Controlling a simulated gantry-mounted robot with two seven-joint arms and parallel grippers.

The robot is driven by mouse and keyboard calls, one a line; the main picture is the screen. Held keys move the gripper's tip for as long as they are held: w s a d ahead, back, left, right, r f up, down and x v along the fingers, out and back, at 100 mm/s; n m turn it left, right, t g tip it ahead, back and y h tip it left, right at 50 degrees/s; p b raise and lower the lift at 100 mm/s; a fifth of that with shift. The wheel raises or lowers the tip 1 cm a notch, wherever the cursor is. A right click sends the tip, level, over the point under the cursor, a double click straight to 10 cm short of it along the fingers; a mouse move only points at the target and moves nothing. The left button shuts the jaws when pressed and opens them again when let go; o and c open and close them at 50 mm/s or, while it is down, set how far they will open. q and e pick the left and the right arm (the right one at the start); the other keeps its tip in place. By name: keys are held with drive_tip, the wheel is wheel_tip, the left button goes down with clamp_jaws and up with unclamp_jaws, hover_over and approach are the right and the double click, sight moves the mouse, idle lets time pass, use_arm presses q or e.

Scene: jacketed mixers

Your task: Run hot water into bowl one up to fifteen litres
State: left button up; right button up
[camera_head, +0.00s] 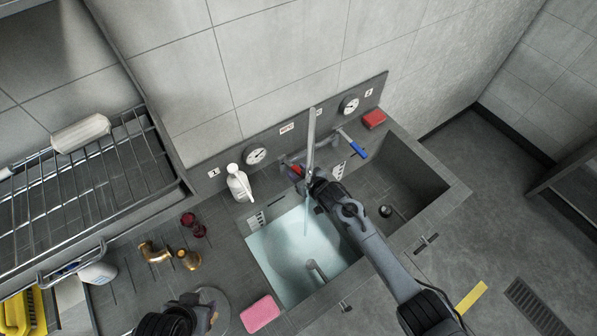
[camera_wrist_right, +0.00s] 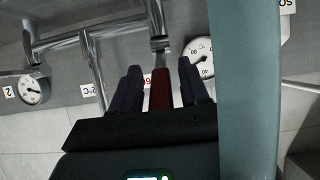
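Bowl one (camera_head: 272,293), the left bowl, holds pale blue water (camera_head: 290,250). A thin stream runs into it from the long spout (camera_head: 311,140). A marked scale (camera_head: 257,221) stands at its back left; I cannot read the level. My right gripper (camera_head: 301,178) is at the mixer's red lever (camera_head: 295,168). In the right wrist view its fingers (camera_wrist_right: 162,88) stand on either side of the red lever (camera_wrist_right: 159,90), with gaps, so it is open around it. The blue lever (camera_head: 356,149) is free, to the right. My left gripper (camera_head: 207,312) is low left, its fingers unclear.
Bowl two (camera_head: 410,175) at the right looks empty. Dials (camera_head: 255,156) (camera_head: 349,105) sit on the back panel. A white bottle (camera_head: 239,184), brass fittings (camera_head: 187,259), a pink sponge (camera_head: 260,313) and a red sponge (camera_head: 374,118) stand around the bowls. A wire rack (camera_head: 85,190) is left.

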drive_tip(key=shift+s+d+r, duration=0.1)
drive_tip(key=shift+r, duration=0.05)
drive_tip(key=v, duration=1)
drive_tip(key=shift+s, duration=0.25)
idle(0.4)
